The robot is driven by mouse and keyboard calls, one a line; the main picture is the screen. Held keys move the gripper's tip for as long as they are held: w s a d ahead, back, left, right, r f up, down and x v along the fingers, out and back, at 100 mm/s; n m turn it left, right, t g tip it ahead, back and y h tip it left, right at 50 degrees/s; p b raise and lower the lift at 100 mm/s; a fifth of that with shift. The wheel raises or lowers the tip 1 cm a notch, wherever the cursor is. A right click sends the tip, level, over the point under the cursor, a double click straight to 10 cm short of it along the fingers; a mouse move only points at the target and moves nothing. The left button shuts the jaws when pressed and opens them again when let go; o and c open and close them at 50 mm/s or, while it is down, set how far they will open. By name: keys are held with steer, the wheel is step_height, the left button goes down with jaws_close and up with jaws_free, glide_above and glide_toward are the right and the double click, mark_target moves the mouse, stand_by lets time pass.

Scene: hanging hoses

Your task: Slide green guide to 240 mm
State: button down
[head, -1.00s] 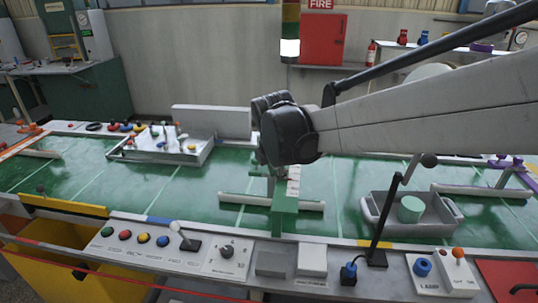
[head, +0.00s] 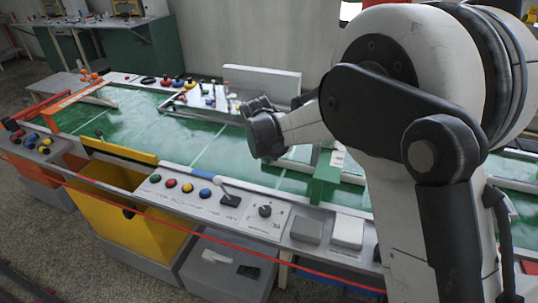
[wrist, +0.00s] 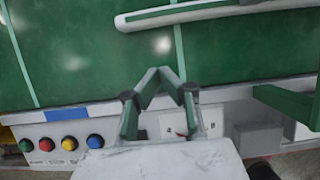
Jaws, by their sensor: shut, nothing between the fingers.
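The green guide (head: 328,180) is a green block across a white rail on the green bench top, right of centre in the head view, partly behind my arm. In the wrist view a green piece that looks like the guide (wrist: 285,100) stands at the right edge. The white rail (wrist: 215,12) crosses the top of that view. My gripper (wrist: 159,74) is shut and empty, left of the guide and above the bench's front edge. In the head view my fingers are not distinguishable. The guide's scale is too small to read.
A front panel carries several coloured buttons (head: 187,187), a lever (head: 229,194) and a knob (head: 265,211). A grey tray (head: 205,100) of parts stands behind my gripper. A yellow bin (head: 135,205) sits below the front edge. The green top (head: 150,125) left of my gripper is largely clear.

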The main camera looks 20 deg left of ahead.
mark_target(276, 166)
steer(key=x, duration=0.5)
steer(key=shift+f, duration=0.1)
steer(key=w, duration=0.3)
steer(key=shift+f, duration=0.1)
steer(key=shift+w, duration=0.55)
steer(key=w+b, duration=0.1)
steer(key=w, duration=0.7)
steer(key=shift+a, duration=0.1)
steer(key=shift+s, duration=0.1)
